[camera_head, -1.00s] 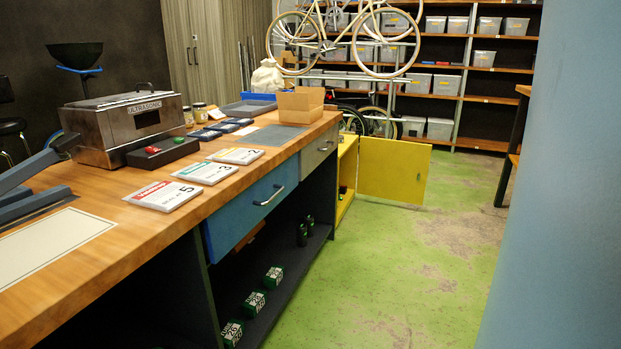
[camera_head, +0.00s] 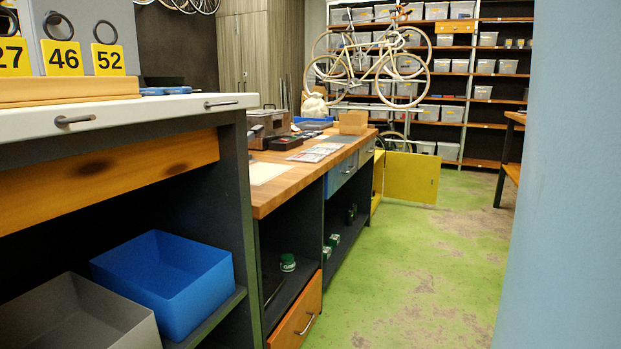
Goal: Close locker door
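The yellow locker door (camera_head: 411,178) stands swung open at the far end of the wooden workbench, over the green floor. The yellow locker (camera_head: 378,181) is under the bench's far end, and only a narrow strip of it shows. Its inside is mostly hidden from here. Neither of my grippers is in view, and nothing touches the door.
A white-topped counter (camera_head: 130,112) with a blue bin (camera_head: 165,272) is close on the left. An orange drawer (camera_head: 297,318) juts out below the workbench (camera_head: 275,198). A blue column (camera_head: 565,180) blocks the right. The green floor (camera_head: 400,265) between is clear.

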